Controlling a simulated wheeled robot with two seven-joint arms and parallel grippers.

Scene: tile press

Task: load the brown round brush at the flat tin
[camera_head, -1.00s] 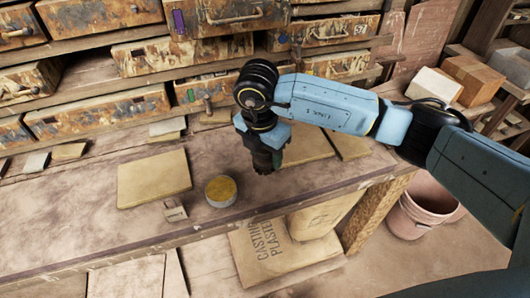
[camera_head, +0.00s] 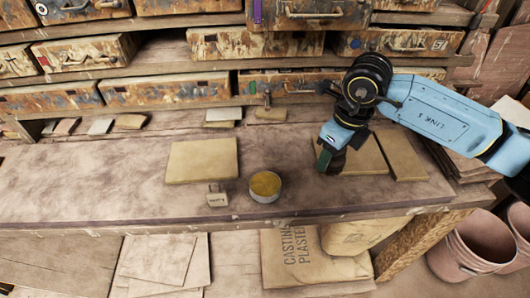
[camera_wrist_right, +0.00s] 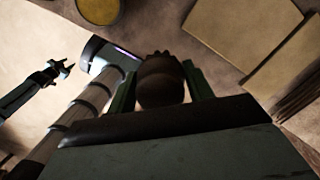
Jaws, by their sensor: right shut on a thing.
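My right gripper (camera_head: 328,162) is over the right part of the bench, right of the flat tin. In the right wrist view the green fingers of this gripper (camera_wrist_right: 160,88) are shut on the brown round brush (camera_wrist_right: 160,80); its dark tip points away from the palm. In the head view the brush cannot be made out. The flat tin (camera_head: 265,186) stands upright near the bench's front edge, with a yellow-brown top. It also shows at the top of the right wrist view (camera_wrist_right: 98,8), apart from the brush. What looks like my left gripper (camera_wrist_right: 58,72) is small at the left there.
A small tag (camera_head: 217,198) stands left of the tin, with a tan slab (camera_head: 202,161) behind it. More slabs (camera_head: 400,158) lie at the right. Worn drawers (camera_head: 255,44) line the back. A plaster sack (camera_head: 300,255) and pink buckets (camera_head: 480,245) stand below. The bench's left is clear.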

